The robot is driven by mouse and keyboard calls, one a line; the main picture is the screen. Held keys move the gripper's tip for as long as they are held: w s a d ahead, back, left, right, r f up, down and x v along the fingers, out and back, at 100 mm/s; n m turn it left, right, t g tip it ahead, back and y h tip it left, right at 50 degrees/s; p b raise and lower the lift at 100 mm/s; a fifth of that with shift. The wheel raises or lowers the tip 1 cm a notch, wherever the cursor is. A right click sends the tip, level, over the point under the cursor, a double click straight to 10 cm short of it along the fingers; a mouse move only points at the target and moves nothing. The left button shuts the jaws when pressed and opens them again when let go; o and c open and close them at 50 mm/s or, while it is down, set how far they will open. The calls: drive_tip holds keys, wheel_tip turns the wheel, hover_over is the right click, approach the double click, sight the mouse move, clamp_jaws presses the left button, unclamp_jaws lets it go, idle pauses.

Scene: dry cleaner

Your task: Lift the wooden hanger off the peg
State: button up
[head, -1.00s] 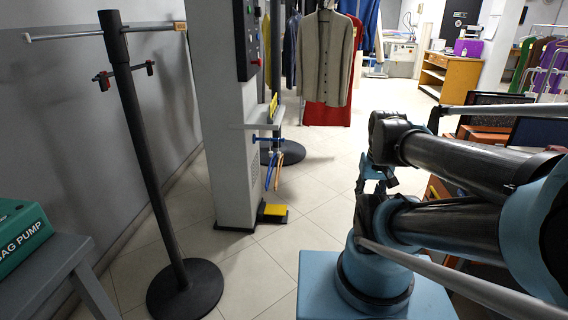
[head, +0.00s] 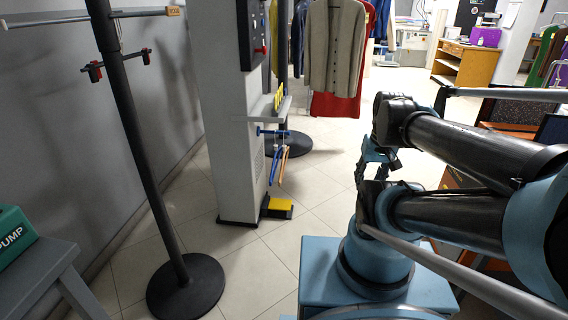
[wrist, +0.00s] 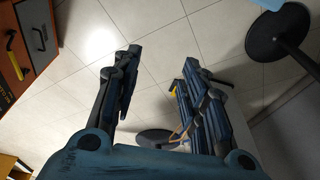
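The wooden hanger (head: 284,163) hangs low on the side of the grey column, below a small blue peg (head: 272,132). A blue hanger (head: 274,166) hangs right beside it, partly overlapping it. In the wrist view, my gripper (wrist: 160,72) has its two dark fingers spread wide apart with only floor tiles between them. Thin tan and blue shapes show beside the right finger, but I cannot tell whether they are the hangers.
A black pole stand (head: 185,287) stands at the left, near a grey table (head: 45,275) with a green box (head: 12,236). The grey column (head: 228,120) has a yellow pedal (head: 280,205) at its foot. Clothes (head: 335,50) hang behind. Tiled floor between is clear.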

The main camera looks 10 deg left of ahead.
drive_tip(key=w+a+r+n+y, duration=0.1)
drive_tip(key=w+a+r, duration=0.15)
drive_tip(key=w, duration=0.45)
drive_tip(key=w+a+r+n+y, duration=0.1)
drive_tip(key=w+a+r+y, duration=0.15)
drive_tip(key=w, duration=0.45)
drive_tip(key=w+a+r+n+y, duration=0.1)
drive_tip(key=w+a+r+n, duration=0.15)
drive_tip(key=w, duration=0.45)
drive_tip(key=w+a+f+n+t+y, duration=0.1)
drive_tip(key=w+a+f+y, duration=0.15)
drive_tip(key=w, duration=0.85)
drive_tip(key=w+a+f+n+t+y, duration=0.15)
drive_tip(key=w+a, duration=0.25)
drive_tip(key=w, duration=0.7)
drive_tip(key=w+a+f+n+y, duration=0.2)
drive_tip(key=w+f+n+y, duration=0.15)
drive_tip(key=w+f, duration=1)
drive_tip(key=n+t+y, duration=0.2)
drive_tip(key=t+y, duration=0.1)
drive_tip(key=y, duration=0.1)
approach(285, 146)
drive_tip(key=shift+f+x, duration=0.15)
drive_tip(key=shift+x, duration=1.6)
drive_tip(key=shift+f+x, duration=0.15)
drive_tip(key=shift+x, duration=1.6)
drive_tip(key=shift+f+x, duration=0.15)
drive_tip(key=shift+x, duration=1.65)
drive_tip(key=shift+w+d, duration=0.1)
clamp_jaws()
